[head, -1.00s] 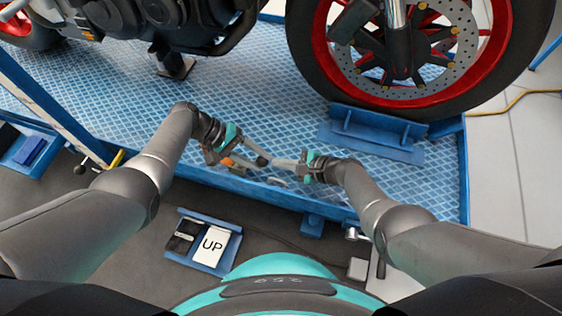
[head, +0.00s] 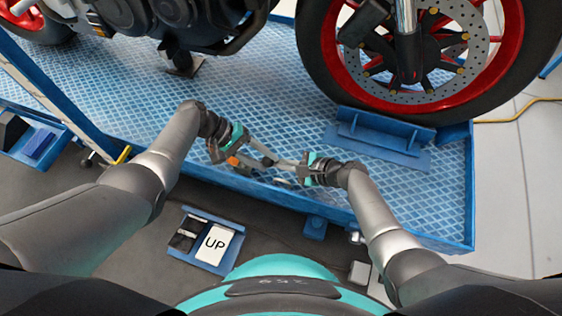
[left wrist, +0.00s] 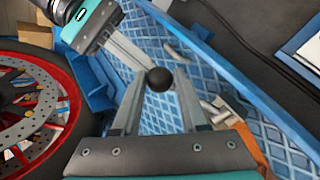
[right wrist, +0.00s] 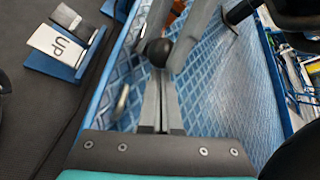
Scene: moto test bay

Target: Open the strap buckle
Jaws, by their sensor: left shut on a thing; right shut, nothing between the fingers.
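My left gripper (head: 264,160) is shut on a small black ball-shaped knob (left wrist: 159,79), just above the blue platform. My right gripper (head: 283,165) is shut and empty, its fingertips at the knob from the other side; in the right wrist view the knob (right wrist: 158,51) sits right at those tips. Whether they touch it is unclear. An orange piece (head: 233,161), perhaps strap, shows by my left gripper, and also in the left wrist view (left wrist: 252,142). Silvery metal parts (left wrist: 216,112) lie beside it, possibly the buckle. The buckle's shape is mostly hidden by the grippers.
A blue patterned platform (head: 285,100) with a raised front edge carries a motorcycle (head: 190,20). Its front wheel (head: 420,60) stands by a blue chock (head: 375,140). A blue tray (head: 205,255) with an UP card lies on the floor. Open platform surface lies behind the grippers.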

